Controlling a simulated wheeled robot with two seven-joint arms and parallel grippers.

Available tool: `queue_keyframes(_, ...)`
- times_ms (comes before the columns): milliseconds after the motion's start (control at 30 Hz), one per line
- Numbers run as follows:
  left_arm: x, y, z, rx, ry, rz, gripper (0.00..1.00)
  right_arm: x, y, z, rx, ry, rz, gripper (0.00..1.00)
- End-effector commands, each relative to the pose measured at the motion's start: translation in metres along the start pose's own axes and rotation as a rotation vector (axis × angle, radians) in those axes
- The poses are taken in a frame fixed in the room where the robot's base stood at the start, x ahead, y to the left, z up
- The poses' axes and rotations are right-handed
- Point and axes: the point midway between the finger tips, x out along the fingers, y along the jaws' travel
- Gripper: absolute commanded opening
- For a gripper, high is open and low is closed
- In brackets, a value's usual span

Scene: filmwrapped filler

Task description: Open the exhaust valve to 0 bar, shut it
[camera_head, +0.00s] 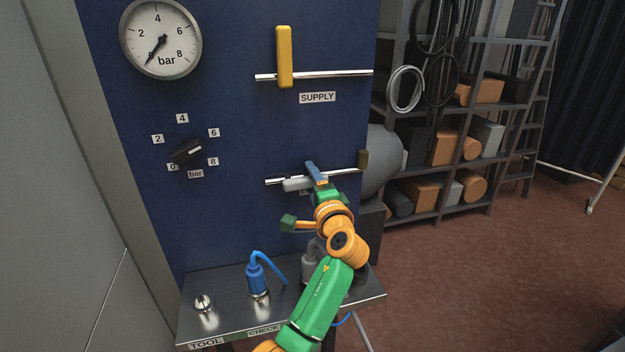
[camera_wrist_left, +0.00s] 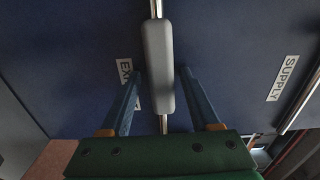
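The exhaust valve's grey handle (camera_head: 298,184) lies along its horizontal pipe on the blue panel; its label is mostly covered. In the left wrist view the handle (camera_wrist_left: 158,65) is lengthwise on the pipe, between the two blue fingers of my left gripper (camera_wrist_left: 160,78). The fingers are apart, with a gap on each side of the handle. In the head view my left gripper (camera_head: 314,172) is at the handle's right part. The pressure gauge (camera_head: 160,40) has its needle toward lower left, at about 0 bar. My right gripper is not in view.
The yellow supply handle (camera_head: 285,57) stands upright across its pipe above. A black regulator knob (camera_head: 187,151) is at left. A metal shelf (camera_head: 280,287) below holds a blue tool (camera_head: 257,278) with a hose and a steel fitting (camera_head: 204,303). Storage racks (camera_head: 470,105) stand at right.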

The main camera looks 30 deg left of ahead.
Motion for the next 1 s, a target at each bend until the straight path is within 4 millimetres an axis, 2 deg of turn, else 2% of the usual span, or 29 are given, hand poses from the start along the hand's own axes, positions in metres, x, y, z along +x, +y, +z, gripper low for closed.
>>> queue_keyframes(33, -0.0002, 0.0002, -0.0001, 0.000, 0.000, 0.000, 0.52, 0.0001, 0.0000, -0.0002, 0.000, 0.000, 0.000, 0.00)
queue_keyframes(200, -0.0004, 0.0002, -0.0002, 0.000, 0.001, 0.000, 0.06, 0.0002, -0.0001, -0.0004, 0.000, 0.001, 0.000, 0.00)
queue_keyframes(233, -0.0004, 0.0003, -0.0002, 0.000, 0.001, 0.000, 0.00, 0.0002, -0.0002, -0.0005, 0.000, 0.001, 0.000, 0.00)
queue_keyframes(1000, -0.0005, 0.0006, -0.0004, 0.000, 0.001, 0.001, 0.00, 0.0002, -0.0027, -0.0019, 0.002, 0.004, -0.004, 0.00)
